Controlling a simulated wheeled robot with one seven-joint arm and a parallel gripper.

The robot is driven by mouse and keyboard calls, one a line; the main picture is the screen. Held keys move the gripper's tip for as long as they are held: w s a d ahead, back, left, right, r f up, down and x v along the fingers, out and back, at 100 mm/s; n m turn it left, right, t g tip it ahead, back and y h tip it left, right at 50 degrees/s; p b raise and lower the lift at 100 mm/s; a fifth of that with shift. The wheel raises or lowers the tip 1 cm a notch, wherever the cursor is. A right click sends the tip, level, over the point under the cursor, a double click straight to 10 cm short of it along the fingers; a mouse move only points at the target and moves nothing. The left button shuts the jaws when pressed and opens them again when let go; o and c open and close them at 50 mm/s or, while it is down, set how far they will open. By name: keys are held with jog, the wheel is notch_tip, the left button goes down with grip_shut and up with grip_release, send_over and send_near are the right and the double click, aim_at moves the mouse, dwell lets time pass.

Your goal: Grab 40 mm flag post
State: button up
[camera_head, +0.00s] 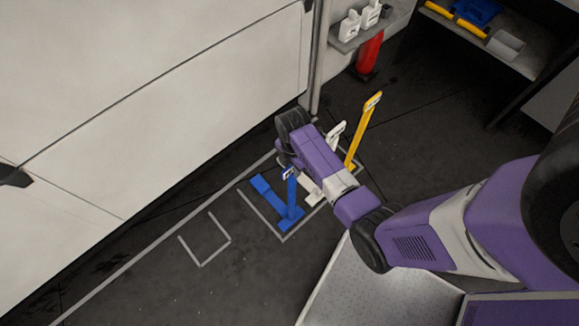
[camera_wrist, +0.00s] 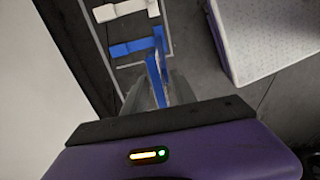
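Three flag posts stand on the floor: a blue one (camera_head: 291,195), a white one (camera_head: 334,137) partly hidden by my arm, and a tall yellow one (camera_head: 361,135). Their label marks are too small to read, so I cannot tell which is 40 mm. In the wrist view the blue post (camera_wrist: 162,46) rises from its flat base toward my gripper (camera_wrist: 158,80). My grey fingers look apart, with blue showing between them; I cannot tell whether they touch the post. In the head view my fingers are hidden or unclear behind the wrist.
A white vehicle (camera_head: 140,80) fills the left. Grey lines (camera_head: 204,265) mark the floor. A pale textured platform (camera_head: 365,290) lies in front. A red extinguisher (camera_head: 369,52) and shelves (camera_head: 520,25) stand at the back. Floor left of the blue post is clear.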

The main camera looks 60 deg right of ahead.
grip_shut()
dwell(1.2)
